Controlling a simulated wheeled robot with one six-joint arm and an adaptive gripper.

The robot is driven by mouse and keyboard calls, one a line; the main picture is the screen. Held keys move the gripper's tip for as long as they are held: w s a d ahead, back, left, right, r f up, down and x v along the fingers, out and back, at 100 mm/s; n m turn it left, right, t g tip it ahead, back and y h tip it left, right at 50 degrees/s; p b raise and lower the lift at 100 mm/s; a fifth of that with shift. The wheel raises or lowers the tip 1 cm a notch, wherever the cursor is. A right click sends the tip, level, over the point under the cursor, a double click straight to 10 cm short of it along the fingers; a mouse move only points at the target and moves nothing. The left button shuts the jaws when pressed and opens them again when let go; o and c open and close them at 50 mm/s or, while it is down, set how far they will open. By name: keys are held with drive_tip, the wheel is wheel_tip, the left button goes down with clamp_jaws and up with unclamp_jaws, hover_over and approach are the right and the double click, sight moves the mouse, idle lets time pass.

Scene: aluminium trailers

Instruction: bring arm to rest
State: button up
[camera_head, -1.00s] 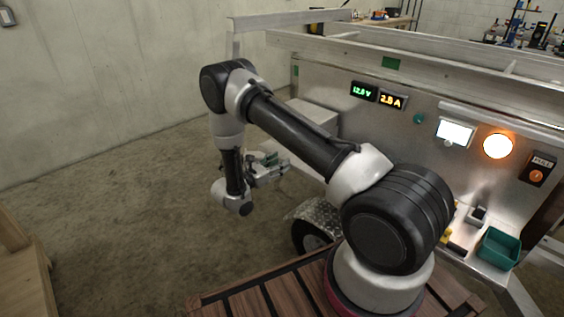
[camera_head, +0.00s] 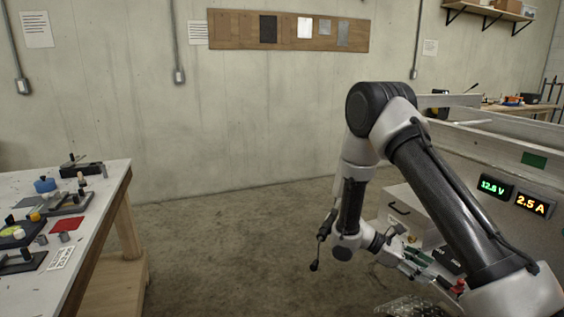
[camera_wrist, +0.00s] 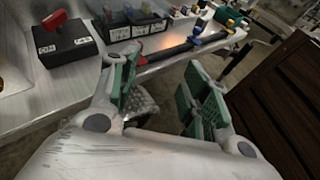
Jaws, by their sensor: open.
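My arm is raised and bent at the right of the head view, with its forearm hanging down. My gripper (camera_head: 425,268) is at the lower right, close to the side of the aluminium trailer (camera_head: 462,148). In the wrist view my gripper (camera_wrist: 162,98) shows two green-padded fingers spread wide apart, with nothing between them. Beyond the fingers is the trailer's metal shelf (camera_wrist: 75,92). A black box with a red handle (camera_wrist: 68,42) stands on that shelf at the left.
A workbench (camera_head: 110,195) with several small tools and parts stands at the left. Bare concrete floor (camera_head: 235,255) lies between bench and trailer. Lit displays (camera_head: 513,194) are on the trailer's panel. In the wrist view, black trays (camera_wrist: 135,22) sit on the shelf and brown slats (camera_wrist: 285,100) are at the right.

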drive_tip(key=s+a+r+m+t+y, duration=0.1)
drive_tip(key=s+r+m+t+y, duration=0.2)
drive_tip(key=s+r, duration=0.3)
drive_tip(key=s+a+r+m+t+y, duration=0.1)
drive_tip(key=s+r+m+t+y, duration=0.2)
drive_tip(key=r, duration=1.1)
drive_tip(key=s+a+r+m+t+y, duration=0.2)
drive_tip(key=s+r+m+y, duration=0.4)
drive_tip(key=s+r, duration=0.4)
drive_tip(key=shift+s+r+m+t+y, duration=0.15)
drive_tip(key=shift+s+m+t+y, duration=0.25)
drive_tip(key=shift+s+t, duration=0.25)
